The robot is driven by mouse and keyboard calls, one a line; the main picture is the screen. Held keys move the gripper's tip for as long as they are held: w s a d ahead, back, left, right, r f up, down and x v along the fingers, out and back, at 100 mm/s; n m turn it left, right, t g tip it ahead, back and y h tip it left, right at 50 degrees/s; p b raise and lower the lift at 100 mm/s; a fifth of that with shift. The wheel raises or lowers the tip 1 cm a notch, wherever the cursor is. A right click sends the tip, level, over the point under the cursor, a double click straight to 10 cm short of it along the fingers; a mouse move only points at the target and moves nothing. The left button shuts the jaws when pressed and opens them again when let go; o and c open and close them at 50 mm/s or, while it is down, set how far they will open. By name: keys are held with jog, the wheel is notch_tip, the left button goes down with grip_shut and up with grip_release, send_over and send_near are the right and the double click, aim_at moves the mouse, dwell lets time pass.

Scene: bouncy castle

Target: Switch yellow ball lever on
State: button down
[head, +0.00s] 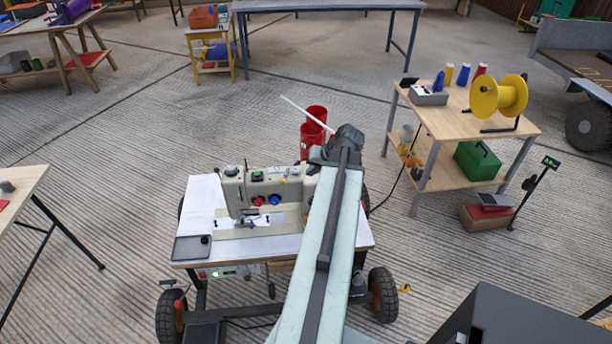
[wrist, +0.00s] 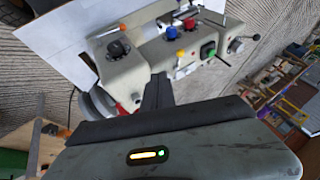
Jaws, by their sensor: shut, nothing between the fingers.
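A small yellow ball (wrist: 180,54) shows on the front of the sewing machine (wrist: 150,60) in the wrist view, below a blue knob and left of a green switch. I take it for the lever's ball; the tilt of its stem is too small to tell. In the head view the sewing machine (head: 266,190) stands on a white-topped wheeled table, with a tiny yellow spot (head: 283,181) on its upper front. My gripper (wrist: 158,82) is shut and empty, its dark fingers pointing at the machine's face, just below and left of the yellow ball. In the head view my arm hides it.
Near the ball are a blue knob (wrist: 171,33), a red knob (wrist: 190,24), a green switch (wrist: 208,50) and a black-tipped lever (wrist: 256,37). A black dial (wrist: 118,47) is at left. Red cylinders (head: 313,130) stand behind the machine. A shelf table (head: 450,120) stands right.

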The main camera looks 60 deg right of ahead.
aim_at(284, 178)
jog(key=b+x, duration=0.3)
jog(key=x, duration=0.1)
jog(key=b+x, duration=0.3)
jog(key=x, duration=0.1)
jog(key=shift+f, duration=0.4)
jog(key=w, duration=0.1)
jog(key=w+a, duration=0.1)
jog(key=w, duration=0.1)
jog(key=shift+w+a+r, duration=0.15)
jog(key=shift+w+a, duration=0.05)
jog(key=shift+a, duration=0.15)
